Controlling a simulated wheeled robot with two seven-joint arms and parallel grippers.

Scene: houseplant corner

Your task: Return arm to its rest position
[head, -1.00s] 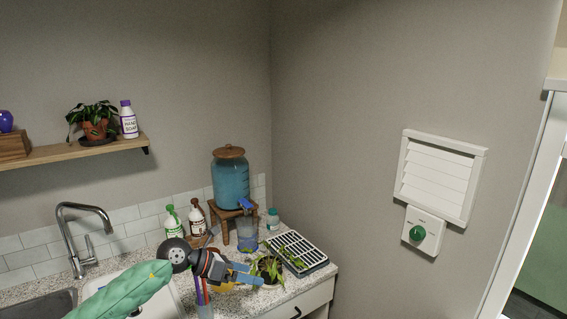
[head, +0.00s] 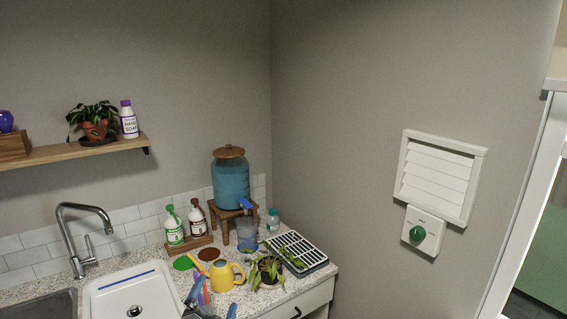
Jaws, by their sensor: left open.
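My left gripper (head: 211,302) is at the bottom edge of the head view, by the front of the counter. Its blue-grey fingers are spread apart, and I see no object held between them. Most of its body and arm are below the picture. The yellow watering can (head: 226,275) stands on the counter just behind it. My right gripper is not in view.
The white basin (head: 135,290) is left of the gripper, beside the faucet (head: 78,240).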

